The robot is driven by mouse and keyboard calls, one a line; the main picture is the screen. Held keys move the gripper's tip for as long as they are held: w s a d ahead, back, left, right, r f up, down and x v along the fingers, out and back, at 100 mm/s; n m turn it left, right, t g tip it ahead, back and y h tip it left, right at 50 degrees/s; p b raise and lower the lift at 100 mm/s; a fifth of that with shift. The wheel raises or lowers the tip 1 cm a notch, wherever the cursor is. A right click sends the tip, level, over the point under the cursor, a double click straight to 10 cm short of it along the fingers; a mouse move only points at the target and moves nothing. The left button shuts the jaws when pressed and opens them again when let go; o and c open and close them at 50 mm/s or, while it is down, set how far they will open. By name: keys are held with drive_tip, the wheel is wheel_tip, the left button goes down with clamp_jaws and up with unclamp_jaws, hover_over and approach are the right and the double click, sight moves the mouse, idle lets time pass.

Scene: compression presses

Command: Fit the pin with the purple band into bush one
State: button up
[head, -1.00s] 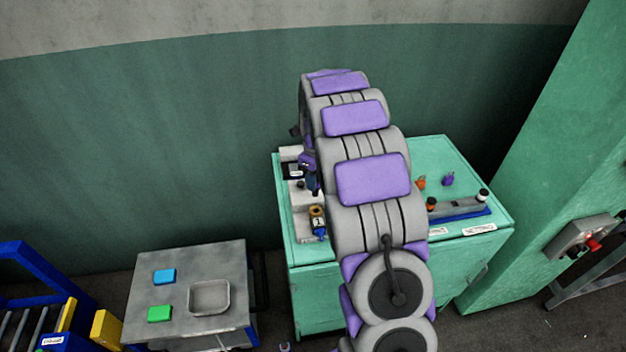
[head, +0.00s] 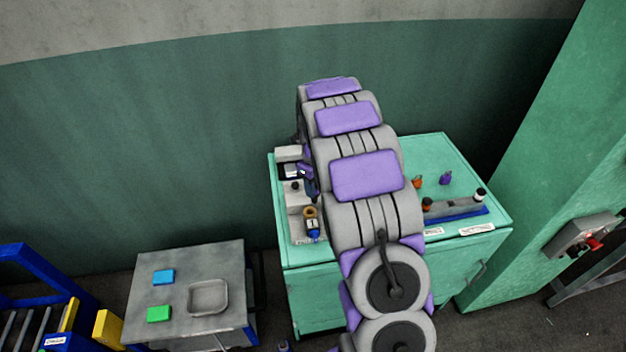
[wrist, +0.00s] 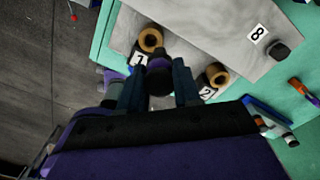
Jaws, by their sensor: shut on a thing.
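In the wrist view my gripper (wrist: 158,86) is shut on a dark pin (wrist: 160,79) with a purple band (wrist: 159,63). The pin's end points toward bush one (wrist: 150,39), a tan ring beside the label 1 (wrist: 140,60) on a pale grey plate (wrist: 190,22). The pin overlaps the near side of that area; I cannot tell its height or whether it touches. Bush two (wrist: 217,73), a similar ring by label 2, lies to the right of the fingers. In the head view my arm hides most of the gripper and the pin.
A dark knob (wrist: 280,50) stands by label 8 on the plate. On the green cabinet (head: 430,155) are an orange piece (head: 417,181), a purple piece (head: 446,178) and a grey block (head: 455,206). A grey table with a tray (head: 208,297) stands at left.

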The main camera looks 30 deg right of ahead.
drive_tip(key=shift+a+f, duration=0.25)
drive_tip(key=shift+f, duration=0.15)
drive_tip(key=a+f, duration=0.2)
drive_tip(key=shift+a, duration=0.3)
drive_tip(key=shift+d+f, duration=0.15)
drive_tip(key=shift+d, duration=1.15)
drive_tip(key=shift+a+r, duration=0.2)
drive_tip(key=shift+a, duration=1.1)
drive_tip(key=shift+d+f+p, duration=0.15)
drive_tip(key=shift+d+p, duration=0.45)
drive_tip(key=shift+d, duration=0.4)
drive_tip(key=shift+a, duration=0.5)
drive_tip(key=shift+d+p, duration=0.3)
drive_tip(key=shift+d, duration=0.15)
drive_tip(key=shift+a+f, duration=0.15)
drive_tip(key=shift+a, duration=0.1)
